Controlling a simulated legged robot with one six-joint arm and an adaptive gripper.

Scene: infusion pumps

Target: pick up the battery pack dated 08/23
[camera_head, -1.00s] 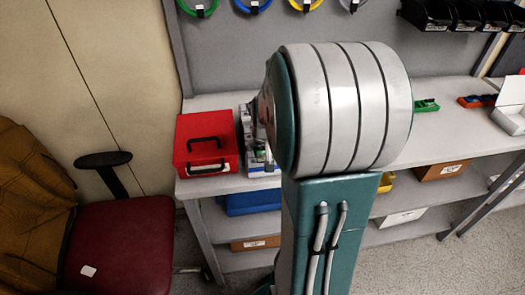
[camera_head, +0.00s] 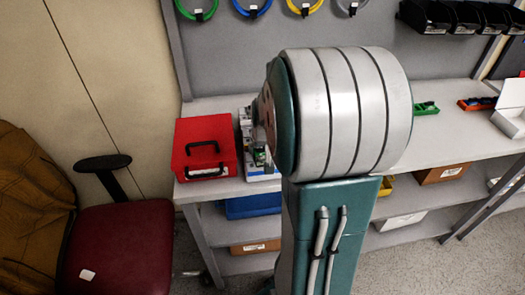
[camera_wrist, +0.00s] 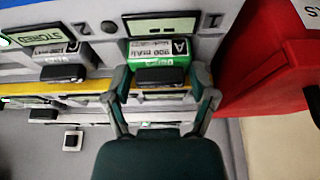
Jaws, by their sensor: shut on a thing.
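A green and white battery pack (camera_wrist: 158,53) sits in the slot marked 1 of a grey charger (camera_wrist: 95,70) in the wrist view. My gripper (camera_wrist: 160,76) has one finger on each side of this pack's near end and is shut on it. The pack's printed label is upside down, and I cannot read its date surely. A second pack, white and grey (camera_wrist: 58,52), sits in slot 2 to the left. In the head view the charger (camera_head: 272,172) shows on the bench, and my arm hides the gripper.
A red case (camera_head: 205,130) stands close beside the charger and shows in the wrist view (camera_wrist: 275,60). The grey bench (camera_head: 440,140) has clear room right of my arm. A dark red chair (camera_head: 118,245) stands at left.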

